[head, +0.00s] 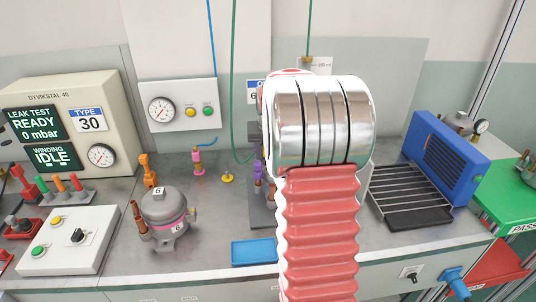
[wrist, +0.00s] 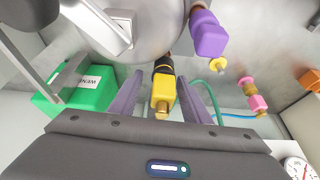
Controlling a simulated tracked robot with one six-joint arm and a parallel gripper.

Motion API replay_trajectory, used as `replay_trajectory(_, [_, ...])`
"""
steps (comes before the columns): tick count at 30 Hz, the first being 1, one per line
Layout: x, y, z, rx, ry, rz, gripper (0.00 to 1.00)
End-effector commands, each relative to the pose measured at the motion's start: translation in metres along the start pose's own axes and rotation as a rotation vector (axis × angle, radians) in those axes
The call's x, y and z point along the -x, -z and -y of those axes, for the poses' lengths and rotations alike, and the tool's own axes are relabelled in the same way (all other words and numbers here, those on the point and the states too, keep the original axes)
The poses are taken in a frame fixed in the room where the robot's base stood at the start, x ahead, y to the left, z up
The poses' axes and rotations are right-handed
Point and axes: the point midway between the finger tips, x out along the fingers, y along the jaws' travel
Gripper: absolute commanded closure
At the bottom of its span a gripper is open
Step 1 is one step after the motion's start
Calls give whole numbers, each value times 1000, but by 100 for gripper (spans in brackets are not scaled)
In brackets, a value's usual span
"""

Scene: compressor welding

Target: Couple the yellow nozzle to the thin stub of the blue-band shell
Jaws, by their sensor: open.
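The yellow nozzle (wrist: 161,94) lies between the two fingers of my gripper (wrist: 160,82) in the wrist view. My gripper is open, with a finger on either side of it. A black collar joins the nozzle's far end, close to a grey rounded shell (wrist: 145,25). I cannot tell whether the nozzle sits on a stub. No blue band shows on this shell. A purple nozzle (wrist: 207,36) is at the shell's side. In the head view my arm hides the gripper and most of the shell's place.
A pink-band shell (head: 165,219) stands on the bench at left. A pink nozzle (head: 197,163) and a small yellow fitting (head: 227,178) stand behind it. A blue tray (head: 254,252) lies at the front edge; a black rack (head: 408,196) and blue unit (head: 444,158) are at right.

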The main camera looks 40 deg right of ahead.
Motion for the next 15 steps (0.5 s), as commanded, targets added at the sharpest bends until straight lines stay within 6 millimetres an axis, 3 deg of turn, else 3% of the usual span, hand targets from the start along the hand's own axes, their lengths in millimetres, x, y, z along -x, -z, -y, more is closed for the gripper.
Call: replay_trajectory(15, [82,0,0,0,0,-3,57])
